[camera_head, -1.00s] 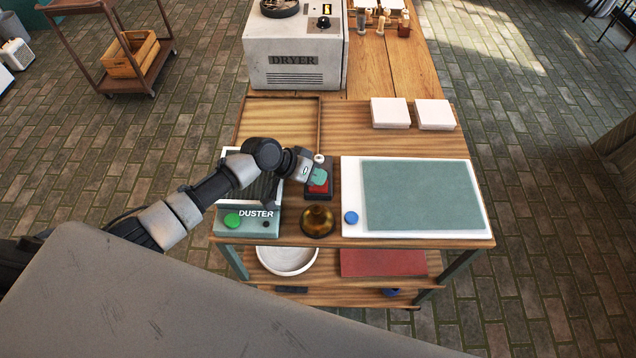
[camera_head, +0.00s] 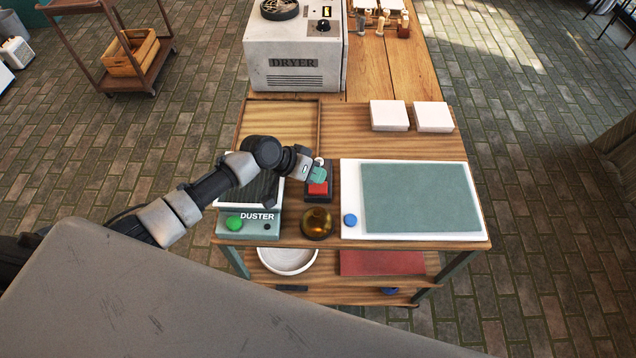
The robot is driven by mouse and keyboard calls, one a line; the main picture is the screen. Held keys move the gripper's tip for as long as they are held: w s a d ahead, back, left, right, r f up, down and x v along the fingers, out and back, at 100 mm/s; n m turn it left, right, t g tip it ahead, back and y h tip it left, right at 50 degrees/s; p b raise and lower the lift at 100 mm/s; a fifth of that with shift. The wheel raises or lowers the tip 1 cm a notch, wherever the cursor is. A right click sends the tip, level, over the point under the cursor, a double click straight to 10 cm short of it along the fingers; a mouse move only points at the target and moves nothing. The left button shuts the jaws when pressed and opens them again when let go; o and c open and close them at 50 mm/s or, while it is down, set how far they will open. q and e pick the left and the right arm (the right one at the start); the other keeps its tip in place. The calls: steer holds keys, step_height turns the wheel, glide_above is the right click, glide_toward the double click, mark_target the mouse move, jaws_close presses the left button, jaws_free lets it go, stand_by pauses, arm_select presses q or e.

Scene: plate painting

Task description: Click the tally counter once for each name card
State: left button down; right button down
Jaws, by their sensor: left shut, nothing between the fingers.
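A small black device with a red button (camera_head: 317,189), which looks like the tally counter, sits on the wooden table (camera_head: 330,150), just right of the duster. My left gripper (camera_head: 318,175) is at the far edge of the red button, with its teal fingertips shut and empty. I cannot tell whether they touch the button. The fingertips hide part of the device. Two white square pieces (camera_head: 389,115) (camera_head: 433,117) lie side by side at the back right; I cannot tell whether they are the name cards. My right gripper is not in view.
The green duster (camera_head: 248,225) lies below my left arm. A brass-coloured round object (camera_head: 318,224) stands just in front of the device. A white board with a green mat (camera_head: 415,195) and blue knob is to the right. A grey dryer (camera_head: 293,55) stands behind.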

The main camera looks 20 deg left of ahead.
mark_target(316, 185)
arm_select(q)
step_height(316, 185, up, 4)
steer(key=shift+f+p, duration=0.1)
steer(key=shift+p, duration=1.15)
steer(key=shift+a, duration=0.1)
stand_by(1.4)
